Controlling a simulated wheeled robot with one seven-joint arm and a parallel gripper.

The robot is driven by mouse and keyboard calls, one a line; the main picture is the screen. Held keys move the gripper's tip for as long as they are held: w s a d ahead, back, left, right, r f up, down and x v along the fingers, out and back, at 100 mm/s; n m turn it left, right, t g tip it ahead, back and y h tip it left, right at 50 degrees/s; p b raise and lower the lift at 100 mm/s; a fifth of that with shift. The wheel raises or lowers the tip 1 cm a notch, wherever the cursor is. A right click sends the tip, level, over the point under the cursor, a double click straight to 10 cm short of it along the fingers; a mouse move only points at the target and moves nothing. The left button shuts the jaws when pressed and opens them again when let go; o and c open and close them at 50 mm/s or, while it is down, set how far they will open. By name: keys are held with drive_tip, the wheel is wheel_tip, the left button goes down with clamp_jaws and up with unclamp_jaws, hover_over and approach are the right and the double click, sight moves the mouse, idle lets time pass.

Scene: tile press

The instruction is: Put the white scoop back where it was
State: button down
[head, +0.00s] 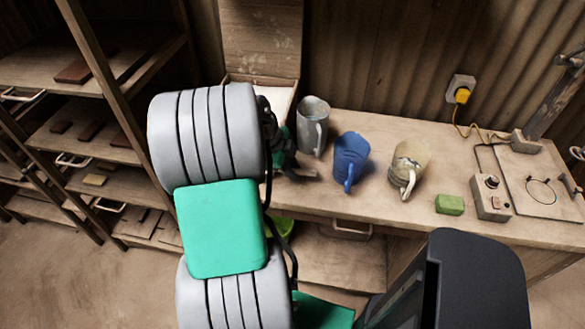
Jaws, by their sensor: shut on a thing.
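My gripper (292,160) is partly in view at the left of the bench, mostly behind my own grey and green arm. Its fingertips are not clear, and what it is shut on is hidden. No plainly white scoop can be made out. A grey jug-like vessel (311,124) with a handle stands upright just right of my gripper; I cannot tell whether they touch. A blue vessel (351,153) stands to its right. A cream, stained vessel (411,160) with a pale handle stands further right, apart from my gripper.
The wooden bench (400,208) runs along a corrugated wall. A green block (450,205), a control box (490,197) and a plate with a ring (541,192) lie at the right. An open box (232,79) stands behind my arm. Shelves (100,135) stand at the left.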

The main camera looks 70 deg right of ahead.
drive_tip(key=shift+f, duration=0.15)
drive_tip(key=c, duration=1.3)
unclamp_jaws()
drive_tip(key=v, duration=1.2)
drive_tip(key=w+a+n+t, duration=0.3)
drive_tip(key=w+a+n, duration=0.8)
drive_tip(key=w+n, duration=0.1)
drive_tip(key=w+a+n+t+y, duration=0.1)
drive_tip(key=a+n, duration=0.6)
drive_tip(key=a, duration=0.2)
drive_tip(key=w+a+n+t+y, duration=0.1)
drive_tip(key=w+a+n, duration=0.1)
drive_tip(key=a+n, duration=0.6)
drive_tip(key=w+a+f+n+t+b, duration=0.1)
drive_tip(key=a+n+t, duration=0.1)
drive_tip(key=a+n, duration=0.5)
drive_tip(key=shift+w+a+n+y, duration=0.15)
drive_tip(key=shift+a+n+y, duration=0.2)
drive_tip(key=shift+a, duration=1.5)
